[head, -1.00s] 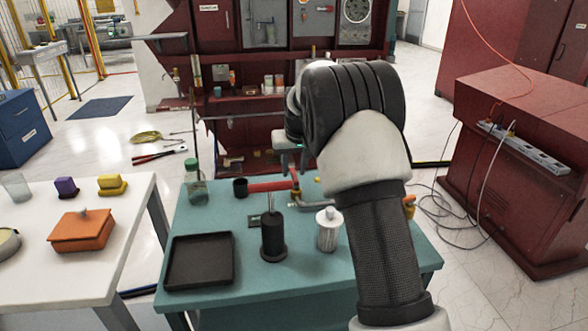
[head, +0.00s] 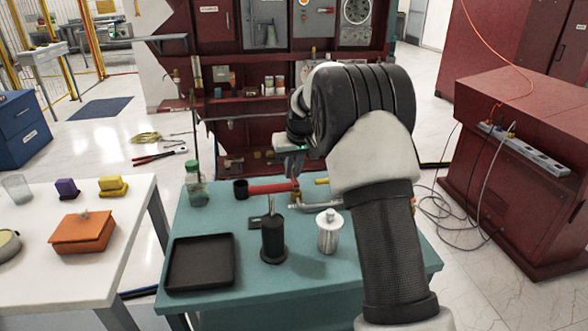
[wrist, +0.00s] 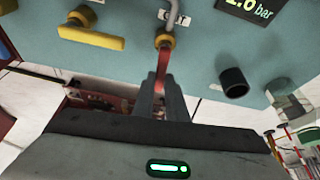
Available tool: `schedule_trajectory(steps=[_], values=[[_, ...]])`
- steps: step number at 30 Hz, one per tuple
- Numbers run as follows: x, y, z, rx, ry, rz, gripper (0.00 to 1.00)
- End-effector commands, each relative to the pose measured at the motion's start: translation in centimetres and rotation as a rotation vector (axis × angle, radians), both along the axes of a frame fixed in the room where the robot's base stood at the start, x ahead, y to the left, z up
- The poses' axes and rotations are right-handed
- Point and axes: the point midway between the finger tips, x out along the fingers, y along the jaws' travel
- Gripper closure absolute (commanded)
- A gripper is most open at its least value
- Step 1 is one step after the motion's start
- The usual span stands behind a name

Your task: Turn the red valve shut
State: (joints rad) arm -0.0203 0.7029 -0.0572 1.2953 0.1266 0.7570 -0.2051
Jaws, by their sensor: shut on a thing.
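The red valve handle (wrist: 164,62) is a narrow lever on a yellow hub (wrist: 165,40), beside a label reading OUT in the wrist view. My gripper (wrist: 162,95) is shut on the outer end of this handle, with one dark finger on each side. In the head view my gripper (head: 293,170) points down at the far edge of the teal table (head: 330,275).
A yellow valve handle (wrist: 90,38) sits close by, with a grey pipe (wrist: 173,14) at the hub. A black cup (wrist: 233,82) and a display reading in bar (wrist: 250,8) are near.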

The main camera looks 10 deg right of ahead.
Motion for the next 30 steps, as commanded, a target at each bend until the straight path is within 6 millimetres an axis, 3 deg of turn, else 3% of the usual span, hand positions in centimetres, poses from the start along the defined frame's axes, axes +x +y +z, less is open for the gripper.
schedule_trajectory(steps=[30], values=[[-1.7, 2.4, 0.2, 0.004, 0.002, 0.935, 1.0]])
